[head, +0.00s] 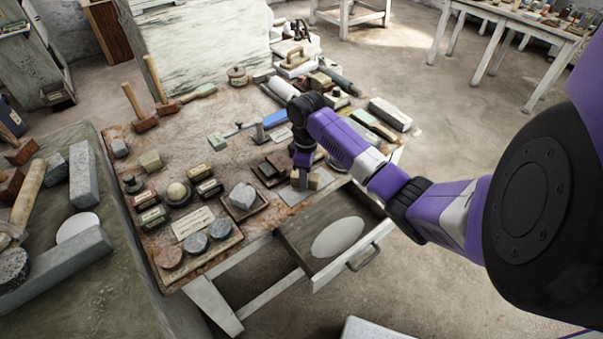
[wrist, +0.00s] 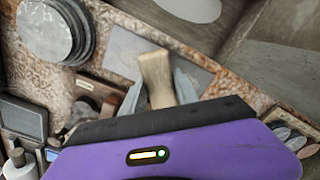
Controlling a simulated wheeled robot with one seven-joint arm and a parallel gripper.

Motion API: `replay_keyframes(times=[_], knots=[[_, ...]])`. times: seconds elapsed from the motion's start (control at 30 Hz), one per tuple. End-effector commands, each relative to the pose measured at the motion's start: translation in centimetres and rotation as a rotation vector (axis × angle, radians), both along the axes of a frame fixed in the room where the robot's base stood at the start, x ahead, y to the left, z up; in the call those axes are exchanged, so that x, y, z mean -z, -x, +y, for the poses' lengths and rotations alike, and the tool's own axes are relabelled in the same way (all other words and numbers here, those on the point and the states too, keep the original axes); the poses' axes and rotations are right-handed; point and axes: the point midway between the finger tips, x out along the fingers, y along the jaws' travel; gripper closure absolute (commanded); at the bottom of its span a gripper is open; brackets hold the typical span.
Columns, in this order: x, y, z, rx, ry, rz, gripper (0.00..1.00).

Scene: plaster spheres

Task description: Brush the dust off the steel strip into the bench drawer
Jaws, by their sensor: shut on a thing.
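My gripper (head: 303,180) reaches down at the front edge of the bench. In the wrist view, its two grey fingers (wrist: 158,90) are shut on a pale wooden brush (wrist: 155,72), which also shows in the head view (head: 318,180). The flat grey steel strip (wrist: 122,50) lies under and beside the brush; it also shows in the head view (head: 295,194). Whether the bristles touch the strip is hidden, and I cannot make out dust on it. The bench drawer (head: 372,240) is pulled open just below the edge, with a pale oval patch (head: 338,236) inside.
The bench (head: 130,150) is crowded. A board (head: 215,246) with round samples, a tray (head: 258,204) with a grey stone and small labelled blocks stand left of my gripper. Mallets (head: 140,118) stand at the back left. The floor right of the drawer is clear.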

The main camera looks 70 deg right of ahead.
Motion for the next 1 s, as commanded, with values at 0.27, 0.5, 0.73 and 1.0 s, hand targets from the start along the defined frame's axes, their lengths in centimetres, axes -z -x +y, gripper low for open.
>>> replay_keyframes(times=[0.27, 0.5, 0.73, 1.0], knots=[[-0.1, 0.9, -0.1, 0.001, 0.000, -0.001, 0.96], [-0.1, 2.4, -0.3, 0.002, -0.001, -0.001, 0.96], [0.1, 2.8, -0.4, 0.001, 0.001, -0.001, 0.96], [0.0, 2.0, -0.3, -0.001, 0.001, 0.000, 0.96]])
